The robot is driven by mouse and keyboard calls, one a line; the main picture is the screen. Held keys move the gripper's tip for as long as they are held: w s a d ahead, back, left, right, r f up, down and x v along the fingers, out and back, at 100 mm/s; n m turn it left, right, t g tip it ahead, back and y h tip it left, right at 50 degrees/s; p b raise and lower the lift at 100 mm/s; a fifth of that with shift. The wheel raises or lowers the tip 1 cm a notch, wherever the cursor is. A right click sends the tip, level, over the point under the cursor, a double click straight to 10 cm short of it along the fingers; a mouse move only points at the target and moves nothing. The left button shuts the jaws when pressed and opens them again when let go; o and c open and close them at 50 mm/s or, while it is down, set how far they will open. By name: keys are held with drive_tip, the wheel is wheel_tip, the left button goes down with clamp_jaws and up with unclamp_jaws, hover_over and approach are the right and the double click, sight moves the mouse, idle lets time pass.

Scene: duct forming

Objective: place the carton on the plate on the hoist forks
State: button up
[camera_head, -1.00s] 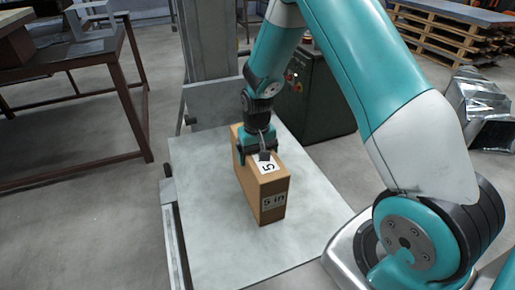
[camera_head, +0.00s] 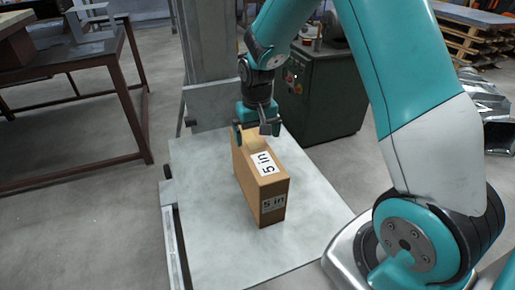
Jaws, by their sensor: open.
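The carton (camera_head: 261,195) is a tall, narrow brown box with white "5 in" labels on its top and front end. It stands upright on the pale grey plate (camera_head: 207,240), near the plate's middle. The hoist forks under the plate are mostly hidden; a metal rail (camera_head: 174,240) shows along the plate's left edge.
The hoist mast (camera_head: 207,50) rises behind the plate. A dark green cabinet (camera_head: 320,100) stands behind it to the right. A brown steel table (camera_head: 75,80) is at the left. Shiny duct pieces (camera_head: 490,105) and wooden pallets (camera_head: 470,40) lie at the right.

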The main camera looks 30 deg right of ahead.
drive_tip(key=s+a+r+n+y, duration=0.2)
drive_tip(key=s+a+r+n, duration=0.2)
drive_tip(key=s+a+r, duration=0.7)
drive_tip(key=s+a+r+n+y, duration=0.1)
drive_tip(key=s+a+r+n, duration=0.1)
drive_tip(key=s, duration=0.5)
drive_tip(key=s+a+r+n+y, duration=0.1)
drive_tip(key=s+a+r+n, duration=0.2)
drive_tip(key=s, duration=0.4)
drive_tip(key=shift+a+r, duration=0.4)
